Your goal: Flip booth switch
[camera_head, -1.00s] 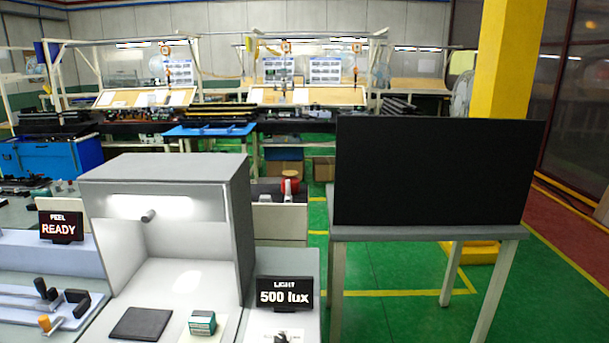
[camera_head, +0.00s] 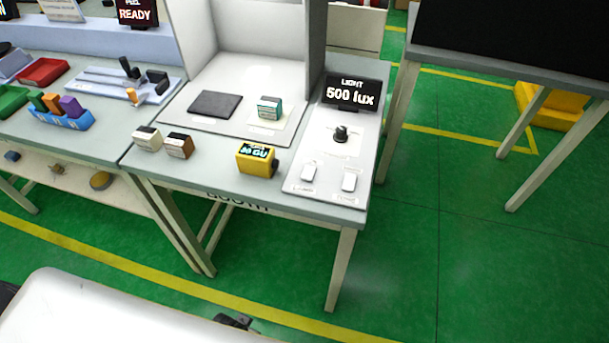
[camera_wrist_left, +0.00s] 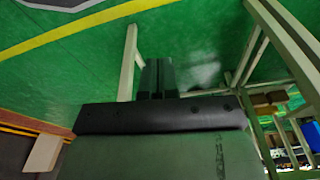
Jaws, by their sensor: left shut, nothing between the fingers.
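The grey light booth (camera_head: 315,45) stands on the table, and only its lower part shows in the head view. On the panel at its right are a black knob (camera_head: 340,134) and two white switches, a left one (camera_head: 309,172) and a right one (camera_head: 349,182); their labels are too small to read. A black display (camera_head: 351,94) behind them reads LIGHT 500 lux. My left gripper (camera_wrist_left: 157,78) shows in the left wrist view, shut and empty, over green floor near the table legs. A small dark part (camera_head: 235,320) at the bottom of the head view may belong to it.
A yellow meter (camera_head: 256,159) and two small blocks (camera_head: 146,138) (camera_head: 179,145) sit along the front edge. A dark pad (camera_head: 215,104) and a teal-striped block (camera_head: 269,107) lie in the booth.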

